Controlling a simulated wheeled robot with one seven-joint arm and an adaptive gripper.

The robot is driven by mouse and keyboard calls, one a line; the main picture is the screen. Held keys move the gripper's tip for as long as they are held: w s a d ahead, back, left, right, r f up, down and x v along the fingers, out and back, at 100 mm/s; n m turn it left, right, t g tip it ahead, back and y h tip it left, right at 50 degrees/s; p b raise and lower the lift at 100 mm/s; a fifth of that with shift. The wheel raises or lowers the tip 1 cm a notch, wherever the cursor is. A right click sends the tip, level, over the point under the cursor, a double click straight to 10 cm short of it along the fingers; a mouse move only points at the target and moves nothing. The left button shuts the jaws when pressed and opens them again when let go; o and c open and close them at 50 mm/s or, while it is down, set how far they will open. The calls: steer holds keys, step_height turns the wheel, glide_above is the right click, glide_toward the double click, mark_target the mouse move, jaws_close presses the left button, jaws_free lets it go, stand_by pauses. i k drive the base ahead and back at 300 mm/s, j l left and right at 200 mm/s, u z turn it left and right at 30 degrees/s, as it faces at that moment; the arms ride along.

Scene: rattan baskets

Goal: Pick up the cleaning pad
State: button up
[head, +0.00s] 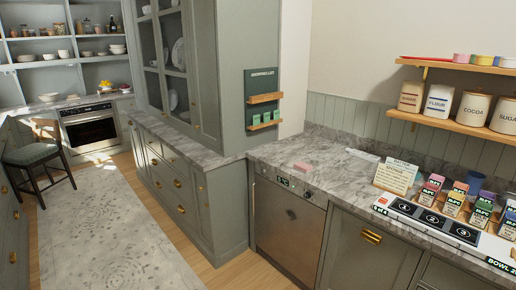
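A small, flat pink block (302,167), which looks like the cleaning pad, lies on the grey marble countertop (330,178). It is near the counter's front edge, above the steel dishwasher (289,228). It is too small in the picture to make out its surface. My gripper is not in view.
A white flat object (362,155) lies behind the pad. To the right stand a recipe card (397,175), several small cartons and a white numbered board (410,208). Shelves with canisters hang above. The counter around the pad is clear. A patterned rug (110,225) covers the floor at left.

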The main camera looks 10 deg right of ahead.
mark_target(304, 168)
steer(key=i+u, duration=0.1)
steer(key=i, duration=0.5)
steer(key=i+l+u, duration=0.15)
steer(key=i, duration=0.45)
steer(key=i+l+u, duration=0.1)
steer(key=i, duration=0.55)
steer(key=i+z, duration=0.25)
steer(key=i+j+z, duration=0.2)
steer(key=i, duration=0.3)
steer(key=i+z, duration=0.2)
steer(key=z, duration=0.15)
steer(key=i+z, duration=0.2)
steer(key=z, duration=0.2)
steer(key=i+j+z, duration=0.15)
steer(key=z, duration=0.2)
